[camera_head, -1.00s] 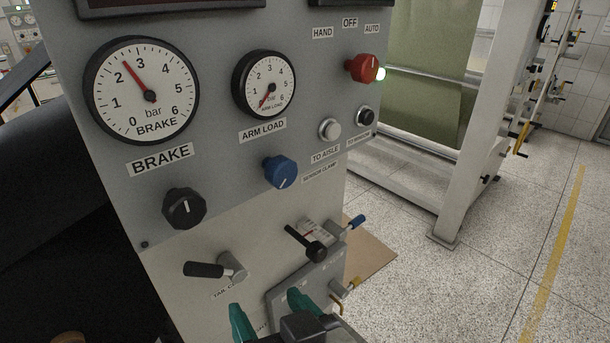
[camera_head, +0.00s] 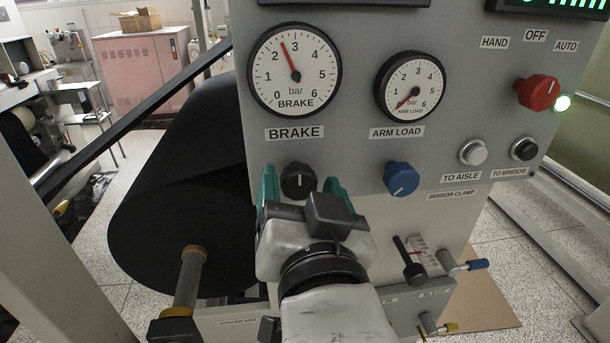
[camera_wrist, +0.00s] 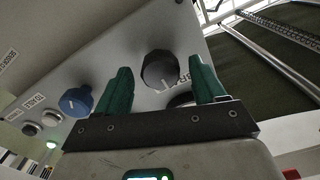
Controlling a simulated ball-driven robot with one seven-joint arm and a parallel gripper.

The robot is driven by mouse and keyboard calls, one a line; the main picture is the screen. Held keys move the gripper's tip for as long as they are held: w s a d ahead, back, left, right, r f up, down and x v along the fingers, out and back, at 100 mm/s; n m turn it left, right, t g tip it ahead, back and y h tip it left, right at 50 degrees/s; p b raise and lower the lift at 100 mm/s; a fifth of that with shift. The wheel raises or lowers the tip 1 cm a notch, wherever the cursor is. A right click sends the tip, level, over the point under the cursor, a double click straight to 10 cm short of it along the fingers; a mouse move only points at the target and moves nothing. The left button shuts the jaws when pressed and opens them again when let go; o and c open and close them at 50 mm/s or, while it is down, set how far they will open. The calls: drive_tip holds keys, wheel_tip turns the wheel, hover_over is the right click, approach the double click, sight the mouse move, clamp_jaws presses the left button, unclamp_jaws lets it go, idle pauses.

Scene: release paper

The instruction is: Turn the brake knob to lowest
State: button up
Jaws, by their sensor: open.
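The black brake knob (camera_head: 298,181) sits on the grey panel under the BRAKE label. The brake gauge (camera_head: 294,71) above it has its red needle between 2 and 3 bar. My gripper (camera_head: 299,191) is open, with its green fingers on either side of the knob in the head view. In the wrist view the knob (camera_wrist: 159,70) shows between the open fingers (camera_wrist: 160,84) and beyond their tips, with clear gaps on both sides. I see no finger touching it.
A blue arm load knob (camera_head: 401,179) is close on the right, below the arm load gauge (camera_head: 409,86). A red selector (camera_head: 537,92) and two push buttons are further right. A large black roll (camera_head: 180,190) stands left of the panel. A lever (camera_head: 409,260) juts out lower right.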

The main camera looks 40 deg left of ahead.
drive_tip(key=shift+x, duration=1.05)
drive_tip(key=c, duration=1.1)
